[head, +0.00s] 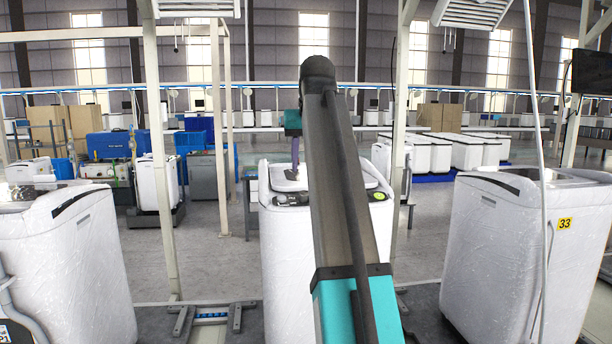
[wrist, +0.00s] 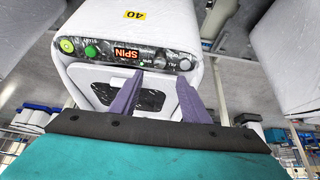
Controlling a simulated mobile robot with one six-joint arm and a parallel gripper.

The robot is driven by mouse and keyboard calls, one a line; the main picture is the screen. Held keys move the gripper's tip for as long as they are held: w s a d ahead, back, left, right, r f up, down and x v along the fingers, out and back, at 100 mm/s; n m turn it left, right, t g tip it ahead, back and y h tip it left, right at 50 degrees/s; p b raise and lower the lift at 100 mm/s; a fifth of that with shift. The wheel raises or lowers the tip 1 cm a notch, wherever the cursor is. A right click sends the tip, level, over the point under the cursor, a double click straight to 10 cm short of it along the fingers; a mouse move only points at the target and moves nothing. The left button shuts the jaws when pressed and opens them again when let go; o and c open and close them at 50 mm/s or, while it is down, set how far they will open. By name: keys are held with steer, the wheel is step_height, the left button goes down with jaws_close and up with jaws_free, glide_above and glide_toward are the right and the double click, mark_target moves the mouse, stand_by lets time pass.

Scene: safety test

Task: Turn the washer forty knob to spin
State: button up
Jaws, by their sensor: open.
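The washer with the yellow 40 label (wrist: 134,15) stands in the middle of the head view (head: 283,250), partly hidden by my arm. In the wrist view its dark control panel (wrist: 108,52) has an orange SPIN display (wrist: 126,54), a green START button (wrist: 91,52) and a yellow-green button (wrist: 66,46). A small dark knob (wrist: 160,54) appears to sit right of the display, between small SPIN and FILL markings. My gripper (wrist: 160,76) is open and empty, its two purple fingers spread just in front of the panel by the knob. I cannot tell whether they touch anything.
Another white washer (head: 62,255) stands on the left, and one labelled 33 (head: 505,255) on the right. White posts (head: 160,150) rise near them. Bare floor (head: 215,262) shows between the left and middle washers. Several more washers stand farther back.

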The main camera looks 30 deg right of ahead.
steer(key=shift+v, duration=1.2)
